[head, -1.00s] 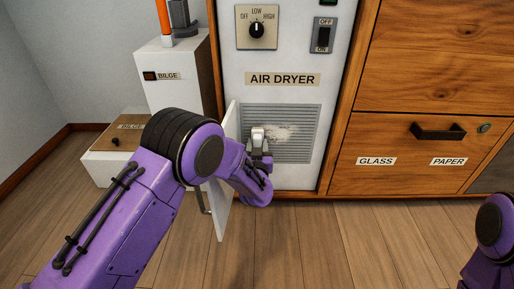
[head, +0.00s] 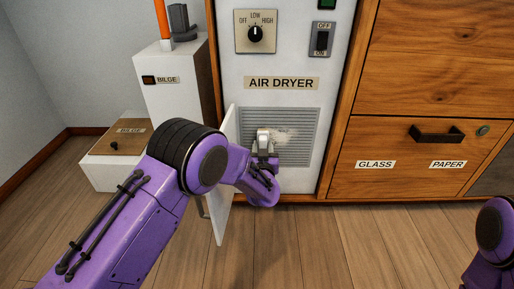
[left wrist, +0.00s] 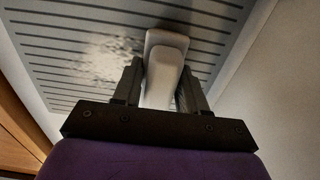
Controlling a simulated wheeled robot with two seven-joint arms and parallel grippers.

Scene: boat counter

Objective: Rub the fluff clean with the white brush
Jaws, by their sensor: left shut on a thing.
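The fluff (head: 290,134) is a pale, patchy smear on the grey slatted grille (head: 305,155) of the air dryer, and it also shows in the left wrist view (left wrist: 105,58). The white brush (head: 263,136) is in my left gripper (head: 264,156), which is shut on its handle. In the left wrist view the brush (left wrist: 164,70) stands between the two dark fingers (left wrist: 160,88), against or close in front of the grille, to the right of the fluff. Whether its far end touches the slats is hidden. My right gripper is out of view; only part of my right arm shows.
The BILGE box (head: 175,80) and a low hatch box (head: 120,145) are further left. A knob (head: 255,34) and a switch (head: 321,40) sit above the grille. Wooden drawers (head: 430,150) stand right.

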